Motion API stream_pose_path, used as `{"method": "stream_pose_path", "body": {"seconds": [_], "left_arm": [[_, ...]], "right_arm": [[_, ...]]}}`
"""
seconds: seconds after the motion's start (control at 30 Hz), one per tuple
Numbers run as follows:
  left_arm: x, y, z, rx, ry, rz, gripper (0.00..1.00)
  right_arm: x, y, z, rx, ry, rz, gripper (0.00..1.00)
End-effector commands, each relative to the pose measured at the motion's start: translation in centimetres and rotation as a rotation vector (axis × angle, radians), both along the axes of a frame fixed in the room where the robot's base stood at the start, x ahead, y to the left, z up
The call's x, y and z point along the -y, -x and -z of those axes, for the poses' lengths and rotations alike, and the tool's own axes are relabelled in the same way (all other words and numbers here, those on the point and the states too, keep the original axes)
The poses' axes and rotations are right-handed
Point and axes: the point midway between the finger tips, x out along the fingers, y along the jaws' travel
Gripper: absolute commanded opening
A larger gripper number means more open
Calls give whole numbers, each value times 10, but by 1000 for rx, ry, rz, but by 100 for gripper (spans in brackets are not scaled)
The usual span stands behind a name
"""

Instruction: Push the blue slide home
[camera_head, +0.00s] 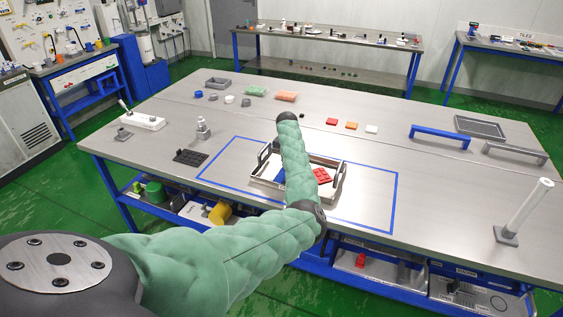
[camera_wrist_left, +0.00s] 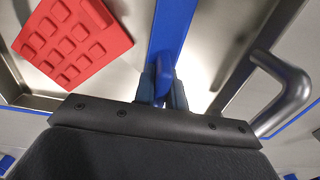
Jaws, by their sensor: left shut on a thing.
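A metal tray (camera_head: 335,190) with upright handles stands inside the blue outline on the table. The blue slide (camera_head: 279,174) shows in it, partly behind my green-sleeved left arm. In the left wrist view the slide (camera_wrist_left: 178,25) is a long blue strip with a raised blue tab. My left gripper (camera_wrist_left: 164,90) is shut on that tab; the arm hides the gripper in the head view. A red studded piece (camera_head: 322,175) lies in the tray beside the slide, and it also shows in the left wrist view (camera_wrist_left: 72,42). My right gripper is in neither view.
A grey tray handle (camera_wrist_left: 285,85) stands close on the right in the left wrist view. A dark ribbed plate (camera_head: 191,157) lies left of the outline. A blue handle bar (camera_head: 440,135) and a clear tube on a stand (camera_head: 525,212) are at right.

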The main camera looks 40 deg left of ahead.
Motion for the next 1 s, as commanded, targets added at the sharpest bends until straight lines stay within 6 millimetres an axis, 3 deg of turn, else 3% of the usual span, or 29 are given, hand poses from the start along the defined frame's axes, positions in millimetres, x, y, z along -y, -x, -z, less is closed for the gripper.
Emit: {"method": "stream_pose_path", "body": {"seconds": [0.4,0.43,0.53,0.87,1.0], "left_arm": [[6,-1,-1,0,-1,1,0],[6,-1,-1,0,-1,1,14],[6,-1,-1,0,-1,1,34],[6,-1,-2,0,-1,1,35],[6,-2,-13,1,-2,0,35]], "right_arm": [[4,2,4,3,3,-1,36],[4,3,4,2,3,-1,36],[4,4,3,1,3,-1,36],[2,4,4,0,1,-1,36],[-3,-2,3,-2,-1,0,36]]}}
